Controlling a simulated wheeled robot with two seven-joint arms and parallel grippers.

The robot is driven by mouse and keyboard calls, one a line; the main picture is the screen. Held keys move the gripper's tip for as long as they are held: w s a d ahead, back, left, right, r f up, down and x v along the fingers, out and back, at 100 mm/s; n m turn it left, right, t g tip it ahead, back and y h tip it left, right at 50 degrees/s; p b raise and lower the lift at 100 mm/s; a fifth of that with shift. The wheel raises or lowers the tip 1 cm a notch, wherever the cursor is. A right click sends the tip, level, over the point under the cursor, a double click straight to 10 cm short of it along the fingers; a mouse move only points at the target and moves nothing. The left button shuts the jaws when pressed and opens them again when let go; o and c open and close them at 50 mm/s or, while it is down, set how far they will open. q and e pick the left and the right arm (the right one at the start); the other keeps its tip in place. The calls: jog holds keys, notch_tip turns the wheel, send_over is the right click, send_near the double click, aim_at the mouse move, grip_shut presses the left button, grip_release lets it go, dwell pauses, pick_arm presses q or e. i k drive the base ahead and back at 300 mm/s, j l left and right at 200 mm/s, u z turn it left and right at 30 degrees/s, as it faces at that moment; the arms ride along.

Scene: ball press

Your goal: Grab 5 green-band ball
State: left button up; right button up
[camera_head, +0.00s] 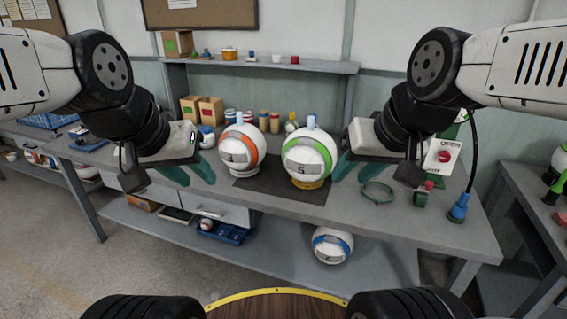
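The green-band ball (309,157) is white with a 5 on its front and a light blue piece on top. It sits on a yellow ring base (308,184) on the grey workbench, near the picture's middle. My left gripper (188,176) is open and empty, left of the orange-band ball and well apart from the green-band ball. My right gripper (362,174) seems open, its teal fingers just right of the green-band ball. I cannot tell whether the nearer finger touches the ball.
The orange-band ball (238,147), marked 4, stands left of it. A dark mat (268,189) lies between and in front. A blue-band ball (332,245) is on the lower shelf.

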aim_at(309, 155)
jog(key=i+j+z, duration=0.7)
jog(key=i, duration=0.15)
